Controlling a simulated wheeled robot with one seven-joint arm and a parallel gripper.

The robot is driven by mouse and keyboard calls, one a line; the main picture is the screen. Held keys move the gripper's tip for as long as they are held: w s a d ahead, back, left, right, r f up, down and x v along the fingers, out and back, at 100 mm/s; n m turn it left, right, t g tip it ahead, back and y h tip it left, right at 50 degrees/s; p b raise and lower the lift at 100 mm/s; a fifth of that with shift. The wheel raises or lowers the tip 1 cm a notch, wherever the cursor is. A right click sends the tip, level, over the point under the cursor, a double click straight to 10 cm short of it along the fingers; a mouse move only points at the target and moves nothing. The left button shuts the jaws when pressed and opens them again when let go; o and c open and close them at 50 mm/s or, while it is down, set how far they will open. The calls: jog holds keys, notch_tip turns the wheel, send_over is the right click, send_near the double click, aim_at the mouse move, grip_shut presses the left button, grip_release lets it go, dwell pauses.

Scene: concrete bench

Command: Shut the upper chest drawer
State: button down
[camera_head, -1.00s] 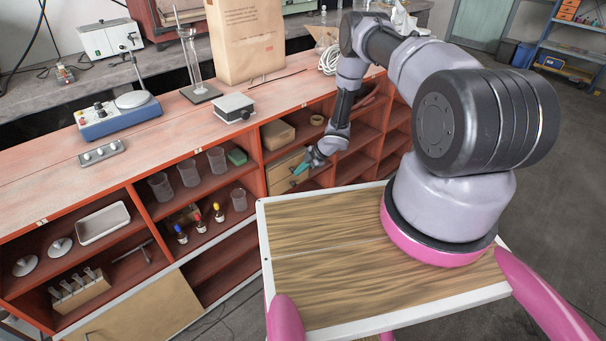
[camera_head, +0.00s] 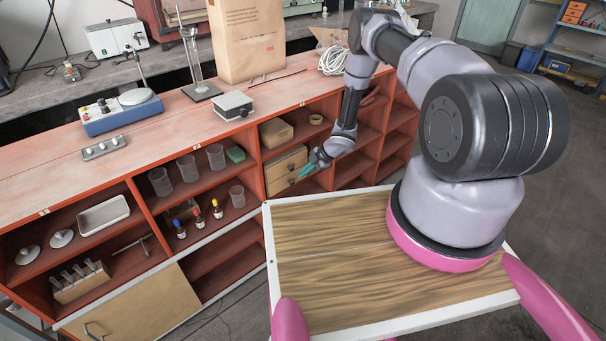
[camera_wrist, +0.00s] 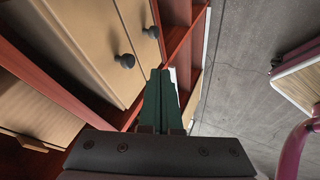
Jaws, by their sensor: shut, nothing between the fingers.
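A small wooden chest (camera_head: 284,166) stands in a lower compartment of the red shelf unit. In the wrist view, its upper drawer front (camera_wrist: 80,40) and lower drawer front (camera_wrist: 138,22) lie side by side, each with a dark round knob. The two fronts look nearly flush; a small gap at the upper one I cannot judge. My gripper (camera_head: 304,172) is just in front of the chest, at its right side. Its green fingers (camera_wrist: 160,88) are together and empty, close to the fronts beside the knobs. Whether they touch the chest cannot be told.
A cardboard box (camera_head: 276,132) and a tape roll (camera_head: 315,119) sit on the shelf above the chest. Red shelf dividers (camera_wrist: 178,38) stand close to the fingers. Beakers (camera_head: 215,157) and small bottles stand in the compartment to the left. The floor (camera_wrist: 245,60) in front is clear.

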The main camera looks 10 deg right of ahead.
jog(key=v, duration=0.9)
jog(key=w+d+r+m+t+h, duration=0.1)
jog(key=w+d+r+m+h, duration=0.2)
jog(key=r, duration=0.6)
jog(key=w+d+r+m+t+h, duration=0.1)
jog(key=w+d+r+m+t, duration=0.15)
jog(key=w+r, duration=0.5)
jog(key=s+d+r+m+h, duration=0.1)
jog(key=s+d+r+m, duration=0.1)
jog(key=r, duration=0.7)
jog(key=s+d+r+m+h, duration=0.1)
jog(key=s+d+r+m, duration=0.15)
jog(key=r, duration=0.55)
jog(key=s+d+r+m+h, duration=0.1)
jog(key=r+m, duration=0.1)
jog(key=r, duration=0.7)
jog(key=s+r+m+h, duration=0.1)
jog(key=s+r+m, duration=0.7)
jog(key=s+r, duration=0.75)
jog(key=s+a+r+m+y, duration=0.1)
jog(key=s+a+r+m, duration=0.1)
jog(key=s, duration=0.8)
jog(key=s+a+r+m+y, duration=0.2)
jog(key=s+a+m, duration=0.2)
jog(key=s, duration=0.7)
jog(key=shift+a, duration=0.85)
jog(key=shift+t, duration=0.25)
